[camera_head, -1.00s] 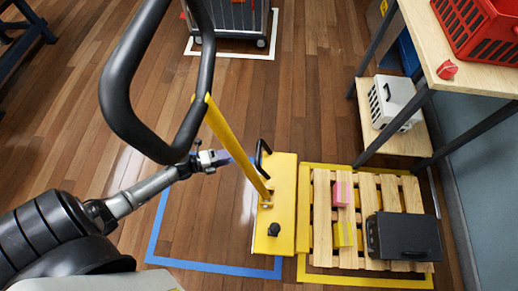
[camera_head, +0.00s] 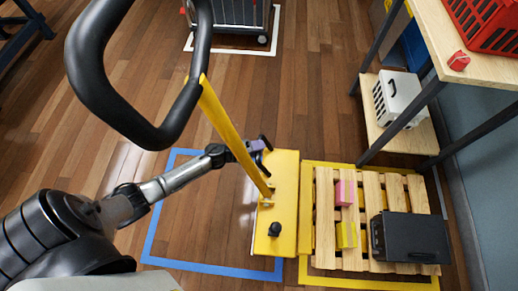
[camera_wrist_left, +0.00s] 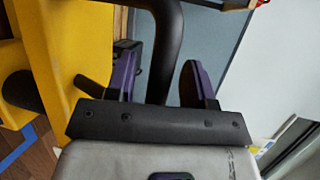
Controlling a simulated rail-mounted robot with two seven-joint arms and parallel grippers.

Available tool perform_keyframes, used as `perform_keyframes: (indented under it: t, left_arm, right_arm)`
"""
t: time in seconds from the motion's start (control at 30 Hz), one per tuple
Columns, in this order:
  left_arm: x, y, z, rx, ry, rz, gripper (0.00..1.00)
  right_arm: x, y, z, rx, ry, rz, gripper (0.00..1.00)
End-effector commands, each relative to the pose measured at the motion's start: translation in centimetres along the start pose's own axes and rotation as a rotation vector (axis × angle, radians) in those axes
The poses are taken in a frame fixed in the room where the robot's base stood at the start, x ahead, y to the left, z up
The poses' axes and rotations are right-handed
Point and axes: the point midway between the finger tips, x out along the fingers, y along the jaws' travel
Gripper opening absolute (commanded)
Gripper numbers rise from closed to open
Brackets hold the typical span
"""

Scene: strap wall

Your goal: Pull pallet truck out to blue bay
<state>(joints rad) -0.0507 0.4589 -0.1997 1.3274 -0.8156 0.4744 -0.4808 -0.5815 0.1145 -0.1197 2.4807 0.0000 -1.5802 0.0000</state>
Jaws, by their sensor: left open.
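The yellow pallet truck (camera_head: 286,190) stands at the left end of a wooden pallet (camera_head: 325,220), inside or against the yellow floor outline. Its yellow pole (camera_head: 228,125) rises to a large black loop handle (camera_head: 85,80). A small black grab handle (camera_head: 267,160) sits on the truck's top left. My left gripper (camera_head: 260,146) is at this small handle. In the left wrist view its purple fingers (camera_wrist_left: 160,82) are open, with a black bar (camera_wrist_left: 165,45) between them. Contact is unclear. The blue bay outline (camera_head: 205,268) lies on the floor left of the truck. My right gripper is not seen.
The pallet bears a pink box (camera_head: 345,193), a yellow box (camera_head: 347,235) and a black case (camera_head: 410,238). A wooden bench (camera_head: 480,70) with a red crate (camera_head: 485,35) stands right. A cart (camera_head: 232,15) is at the back. Floor inside the blue outline looks clear.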

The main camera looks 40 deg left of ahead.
Motion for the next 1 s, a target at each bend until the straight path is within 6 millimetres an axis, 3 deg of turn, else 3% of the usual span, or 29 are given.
perform_keyframes:
  t: [0.43,0.93,1.0]
  left_arm:
    - [0.61,-0.02,-0.01,-0.001,0.000,0.000,0.48]
    - [0.59,-0.02,-0.01,-0.001,0.000,0.000,0.01]
    - [0.58,-0.02,0.00,-0.001,0.000,0.000,0.00]
  right_arm:
    - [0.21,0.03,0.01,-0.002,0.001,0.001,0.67]
    - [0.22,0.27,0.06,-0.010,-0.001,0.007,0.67]
    - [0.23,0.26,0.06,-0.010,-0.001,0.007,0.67]
